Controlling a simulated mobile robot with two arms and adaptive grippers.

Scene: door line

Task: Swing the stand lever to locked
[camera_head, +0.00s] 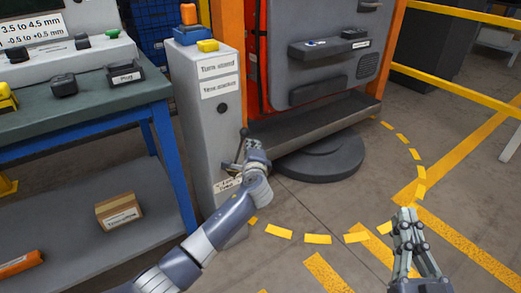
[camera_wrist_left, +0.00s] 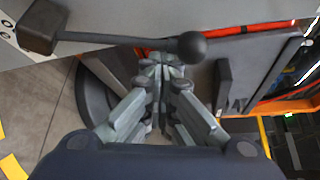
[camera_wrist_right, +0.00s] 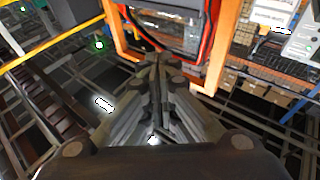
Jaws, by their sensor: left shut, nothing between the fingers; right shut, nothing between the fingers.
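The stand lever (camera_wrist_left: 120,38) is a dark rod with a black ball knob (camera_wrist_left: 192,46) at one end and a blocky hub (camera_wrist_left: 40,25) at the other. In the head view its knob (camera_head: 243,132) shows just above my left gripper (camera_head: 247,146), which hides part of the lever. My left gripper is shut and empty; in the left wrist view its fingertips (camera_wrist_left: 160,60) are close to the rod, just left of the knob. I cannot tell whether they touch. My right gripper (camera_head: 406,214) is shut and empty, over the floor at lower right.
The grey pedestal (camera_head: 205,130) carries labels, a yellow button and an orange lamp. Right of it is an orange-framed turn stand with a grey panel (camera_head: 290,68) on a round dark base (camera_head: 320,160). A workbench (camera_head: 80,112) stands left. Yellow dashes curve across open floor.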

